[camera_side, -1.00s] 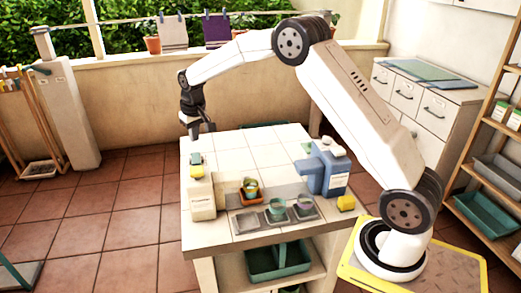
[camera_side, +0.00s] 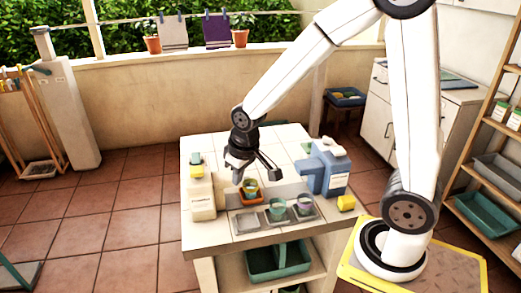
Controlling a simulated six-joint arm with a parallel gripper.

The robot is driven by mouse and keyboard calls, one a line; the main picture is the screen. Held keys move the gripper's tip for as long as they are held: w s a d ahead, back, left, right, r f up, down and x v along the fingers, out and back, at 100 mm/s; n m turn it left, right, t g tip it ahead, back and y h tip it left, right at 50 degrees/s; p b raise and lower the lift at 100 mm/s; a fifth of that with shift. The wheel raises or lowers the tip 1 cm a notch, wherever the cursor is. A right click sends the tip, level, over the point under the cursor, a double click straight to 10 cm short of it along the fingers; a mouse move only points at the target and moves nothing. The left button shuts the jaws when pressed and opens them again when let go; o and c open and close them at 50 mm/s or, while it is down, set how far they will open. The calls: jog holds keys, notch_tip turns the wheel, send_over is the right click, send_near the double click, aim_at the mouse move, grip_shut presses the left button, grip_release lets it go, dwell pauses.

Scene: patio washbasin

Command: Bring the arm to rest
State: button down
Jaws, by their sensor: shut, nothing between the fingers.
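My gripper (camera_side: 256,172), black at the end of my white arm, is over the tiled worktop (camera_side: 215,150). It is shut and empty, above and behind a yellow-and-green cup (camera_side: 250,188) in an orange holder (camera_side: 251,199). From this angle I cannot tell the exact height of the fingers over the worktop. The arm rises from its round base at the right, bends high near the top edge and comes down to the left.
A cream container (camera_side: 203,198) stands left. A grey tray (camera_side: 247,223) with cups lies in front. The back of the worktop looks mostly clear.

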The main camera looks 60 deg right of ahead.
jog(key=s+a+f, duration=0.1)
jog(key=s, duration=0.7)
jog(key=shift+a+f+n, duration=0.15)
jog(key=shift+f+n, duration=0.15)
jog(key=shift+f, duration=0.05)
notch_tip(320, 180, up, 10)
jog(key=n+h, duration=0.1)
jog(key=n, duration=0.8)
send_over(195, 155)
jog(key=s+a, duration=0.2)
jog(key=shift+s+a+g, duration=0.1)
jog(key=shift+a+g, duration=0.05)
jog(key=shift+g, duration=0.25)
jog(key=f, duration=0.4)
jog(key=w+d+f, duration=0.1)
jog(key=f, duration=0.4)
jog(key=w+d+f, duration=0.1)
jog(key=f, duration=0.3)
jog(key=shift+f, duration=0.3)
